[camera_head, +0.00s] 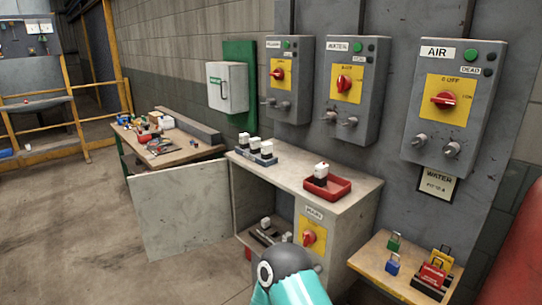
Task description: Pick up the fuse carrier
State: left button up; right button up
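A fuse carrier (321,171), with a white top and dark lower part, stands upright in a red tray (341,190) on top of the grey cabinet (291,174). Several similar white-and-dark carriers (266,147) stand in a row on a blue-grey holder (245,156) at the back left of the same top. Inside the open cabinet, small white and dark parts (266,227) show, too small to tell apart. Neither of my grippers is in view. A teal and black part of my arm rises at the bottom middle, in front of the cabinet.
The cabinet door (180,210) stands open to the left. A red rotary switch (309,237) is on the cabinet front. Padlocks (434,275) lie on a low wooden table (366,262) at right. A cluttered workbench (195,152) stands behind left. Grey switch boxes (441,132) line the wall.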

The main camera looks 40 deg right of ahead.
aim_at(255, 142)
jog(key=z, duration=0.45)
jog(key=k, duration=0.15)
jog(key=z, duration=0.4)
jog(key=i, duration=1)
jog(key=u, duration=0.05)
